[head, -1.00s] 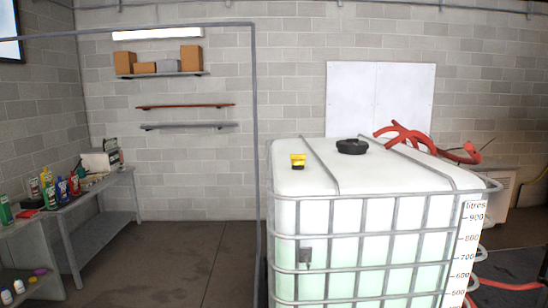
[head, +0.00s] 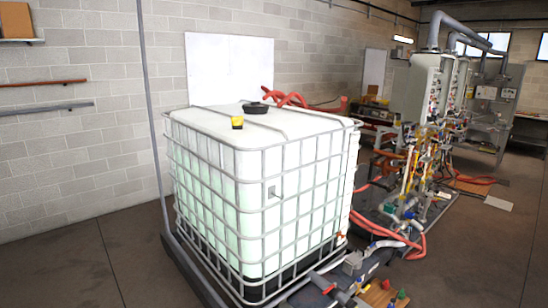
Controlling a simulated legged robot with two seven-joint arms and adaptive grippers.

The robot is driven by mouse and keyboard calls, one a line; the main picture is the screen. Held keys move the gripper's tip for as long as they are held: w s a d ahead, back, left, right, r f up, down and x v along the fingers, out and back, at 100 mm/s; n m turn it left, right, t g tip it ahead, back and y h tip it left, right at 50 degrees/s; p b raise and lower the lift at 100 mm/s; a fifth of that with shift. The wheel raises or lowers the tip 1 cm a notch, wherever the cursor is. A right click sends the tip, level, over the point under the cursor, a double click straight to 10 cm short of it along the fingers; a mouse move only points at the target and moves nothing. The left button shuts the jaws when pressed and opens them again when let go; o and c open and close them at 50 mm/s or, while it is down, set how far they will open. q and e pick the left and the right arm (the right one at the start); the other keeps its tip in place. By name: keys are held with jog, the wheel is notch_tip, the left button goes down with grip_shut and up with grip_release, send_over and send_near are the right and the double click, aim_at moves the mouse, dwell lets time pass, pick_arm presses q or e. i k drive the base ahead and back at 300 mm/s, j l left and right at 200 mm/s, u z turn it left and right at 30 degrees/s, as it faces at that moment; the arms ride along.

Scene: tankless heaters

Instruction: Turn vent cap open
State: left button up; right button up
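A large white liquid tank (head: 250,140) in a metal cage stands in the middle of the head view. On its top are a black round lid (head: 255,108) and a small yellow piece (head: 237,122) with a dark lower part near the front edge. I cannot tell which of these is the vent cap, or whether it is open. Neither of my grippers can be made out in the head view.
Grey heater units (head: 425,85) with pipes and valves stand at the right. Red hoses (head: 288,99) lie on the tank top, and others run along the floor. Pipes and fittings crowd the tank's lower front right. The floor (head: 75,265) at the left is clear.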

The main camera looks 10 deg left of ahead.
aim_at(237, 121)
jog(key=k+j+z, duration=0.1)
jog(key=j, duration=0.25)
jog(key=k+j+z, duration=0.1)
jog(key=j, duration=0.25)
jog(key=k+j+z, duration=0.1)
jog(key=j, duration=0.25)
jog(key=k+j+z, duration=0.1)
jog(key=j, duration=0.2)
jog(key=i+j+z, duration=0.1)
jog(key=j+z, duration=0.15)
jog(key=j, duration=0.75)
jog(key=j+z, duration=0.2)
jog(key=j, duration=0.8)
jog(key=i, duration=0.05)
